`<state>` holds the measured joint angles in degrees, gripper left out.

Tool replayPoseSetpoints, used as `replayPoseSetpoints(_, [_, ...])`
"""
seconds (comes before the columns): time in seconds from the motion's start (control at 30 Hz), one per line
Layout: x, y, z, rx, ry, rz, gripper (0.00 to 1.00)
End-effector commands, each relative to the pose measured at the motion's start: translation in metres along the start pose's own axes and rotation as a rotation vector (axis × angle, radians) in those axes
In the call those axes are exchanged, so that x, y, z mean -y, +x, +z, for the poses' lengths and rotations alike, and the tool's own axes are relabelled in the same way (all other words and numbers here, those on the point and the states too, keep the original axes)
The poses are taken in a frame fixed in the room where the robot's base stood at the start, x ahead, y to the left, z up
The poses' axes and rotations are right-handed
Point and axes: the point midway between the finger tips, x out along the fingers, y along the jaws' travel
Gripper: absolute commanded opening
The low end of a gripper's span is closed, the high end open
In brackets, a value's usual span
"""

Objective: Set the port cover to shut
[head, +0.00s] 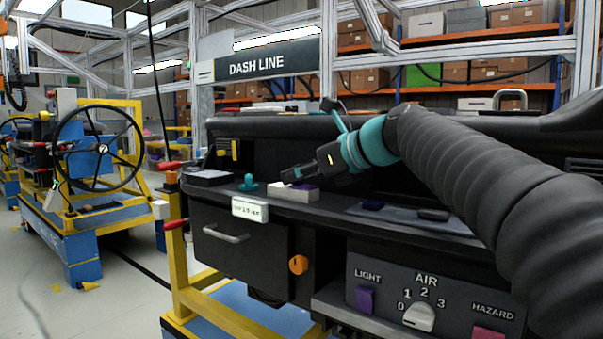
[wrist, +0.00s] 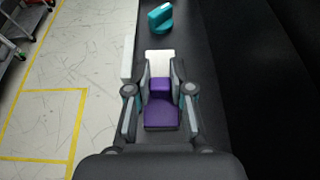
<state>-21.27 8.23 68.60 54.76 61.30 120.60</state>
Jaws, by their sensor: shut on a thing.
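The purple piece that I take for the port cover (wrist: 161,115) shows in the wrist view, with a smaller purple block (wrist: 160,85) at its far end between my fingers. A white block (wrist: 159,62) lies just beyond it. In the head view the white block (head: 292,192) sits on the dashboard ledge, with a little purple at its top right. My gripper (wrist: 160,82) is shut on the narrow purple part. In the head view my gripper (head: 290,176) reaches left, low above the white block. How far the cover stands open I cannot tell.
A teal knob (head: 248,183) stands left of the white block, beyond it in the wrist view (wrist: 160,18). A white label plate (head: 250,209) hangs below. A drawer (head: 240,245) and a control panel (head: 425,290) are lower. The dashboard overhangs behind my gripper.

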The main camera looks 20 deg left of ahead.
Motion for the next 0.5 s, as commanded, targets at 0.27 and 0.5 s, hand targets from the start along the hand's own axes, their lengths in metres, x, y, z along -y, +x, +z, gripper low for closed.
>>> replayPoseSetpoints(0.27, [-0.0004,0.0006,0.0011,0.002,-0.002,-0.001,0.26])
replayPoseSetpoints(0.5, [-0.0003,0.0006,0.0007,0.001,-0.001,0.0,0.48])
